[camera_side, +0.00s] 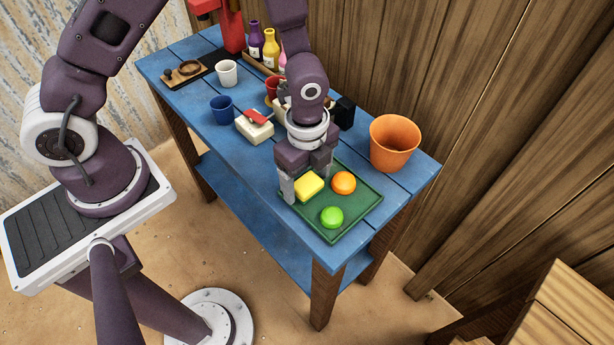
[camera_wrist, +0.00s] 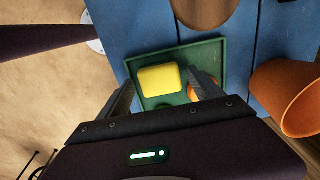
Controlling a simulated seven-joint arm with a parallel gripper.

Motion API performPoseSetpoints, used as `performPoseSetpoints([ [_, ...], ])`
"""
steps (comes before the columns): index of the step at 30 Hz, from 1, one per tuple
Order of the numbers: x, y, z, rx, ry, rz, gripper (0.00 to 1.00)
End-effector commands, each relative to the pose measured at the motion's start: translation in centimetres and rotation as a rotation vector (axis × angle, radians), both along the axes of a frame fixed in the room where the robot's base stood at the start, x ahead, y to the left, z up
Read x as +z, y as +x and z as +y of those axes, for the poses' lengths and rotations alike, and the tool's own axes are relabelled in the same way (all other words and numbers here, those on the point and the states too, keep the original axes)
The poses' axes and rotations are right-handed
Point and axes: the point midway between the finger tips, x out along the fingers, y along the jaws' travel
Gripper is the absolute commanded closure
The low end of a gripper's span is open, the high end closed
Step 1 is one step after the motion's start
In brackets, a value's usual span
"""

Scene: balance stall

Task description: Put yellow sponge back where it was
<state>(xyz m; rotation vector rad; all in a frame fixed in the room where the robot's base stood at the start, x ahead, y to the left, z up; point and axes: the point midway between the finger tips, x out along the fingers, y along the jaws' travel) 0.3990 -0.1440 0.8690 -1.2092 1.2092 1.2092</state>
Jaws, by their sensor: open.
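The yellow sponge (camera_side: 309,185) is a small block lying on the green tray (camera_side: 352,232), near the tray's left side in the side view. It also shows in the wrist view (camera_wrist: 160,79), ahead of and between my fingers. My gripper (camera_side: 308,188) is open above the tray, with its fingers on either side of the sponge. In the wrist view my gripper (camera_wrist: 162,88) shows a gap between each finger and the sponge. I cannot tell whether the sponge touches a finger.
An orange ball (camera_side: 344,182) and a green ball (camera_side: 332,217) share the tray. An orange bucket (camera_side: 394,143) stands at the table's back right. A white block with a red item (camera_side: 254,126), a blue cup (camera_side: 222,108), a white cup (camera_side: 226,73) and bottles (camera_side: 271,48) stand farther left.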

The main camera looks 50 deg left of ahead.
Motion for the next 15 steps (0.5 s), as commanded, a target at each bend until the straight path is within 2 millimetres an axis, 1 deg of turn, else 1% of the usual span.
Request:
performPoseSetpoints([
  [2,0.1,0.0,0.0,0.0,0.0,-0.001,0.25],
  [5,1.1,0.1,0.0,0.001,-0.002,-0.004,0.25],
  [8,3.2,0.2,-0.1,0.0,-0.003,-0.007,0.25],
  [12,7.0,0.2,0.0,0.002,-0.003,-0.008,0.25],
  [15,9.5,0.1,0.0,0.002,-0.003,-0.007,0.25],
])
